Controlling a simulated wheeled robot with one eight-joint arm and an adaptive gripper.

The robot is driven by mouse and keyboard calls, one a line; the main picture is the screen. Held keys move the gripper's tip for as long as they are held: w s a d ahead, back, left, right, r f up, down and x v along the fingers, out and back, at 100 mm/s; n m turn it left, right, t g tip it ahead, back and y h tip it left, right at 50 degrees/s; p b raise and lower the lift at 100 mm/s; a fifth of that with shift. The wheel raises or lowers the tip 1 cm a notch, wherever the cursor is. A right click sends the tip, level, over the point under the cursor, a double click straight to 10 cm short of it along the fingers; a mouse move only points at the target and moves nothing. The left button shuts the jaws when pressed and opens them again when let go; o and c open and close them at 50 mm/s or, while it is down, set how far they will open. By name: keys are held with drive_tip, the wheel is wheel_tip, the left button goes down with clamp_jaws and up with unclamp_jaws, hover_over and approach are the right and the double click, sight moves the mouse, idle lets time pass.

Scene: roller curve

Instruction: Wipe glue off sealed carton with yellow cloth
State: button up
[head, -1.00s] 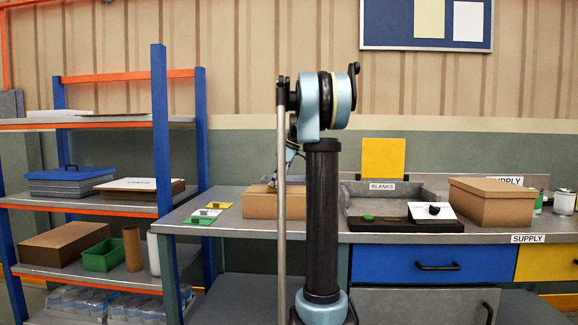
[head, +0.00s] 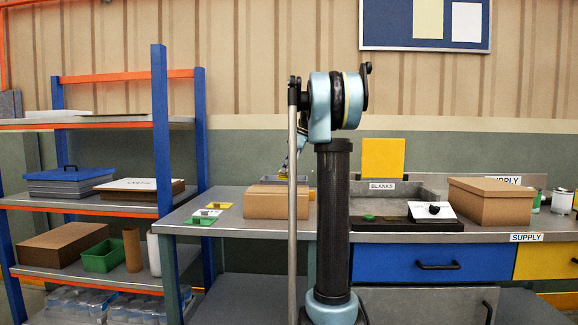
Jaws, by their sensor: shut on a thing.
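The closed brown carton (head: 272,204) sits on the grey workbench, left of my arm's upright column. My gripper (head: 287,171) is partly visible over the carton's far top edge, partly hidden by my own arm parts. It is shut on a small bit of yellow cloth (head: 283,178) at the top of the carton. Whether the cloth touches the carton is too small to tell. I cannot make out any glue on the carton from here.
Green, white and yellow tags (head: 209,213) lie at the bench's left end. A grey BLANKS tray (head: 424,190), a control box (head: 432,211) and a larger brown box (head: 490,201) stand to the right. A blue-posted shelf (head: 161,130) stands at the left.

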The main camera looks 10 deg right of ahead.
wheel_tip(320, 180, up, 2)
drive_tip(key=shift+r, duration=0.3)
drive_tip(key=shift+d, duration=0.1)
idle(0.5)
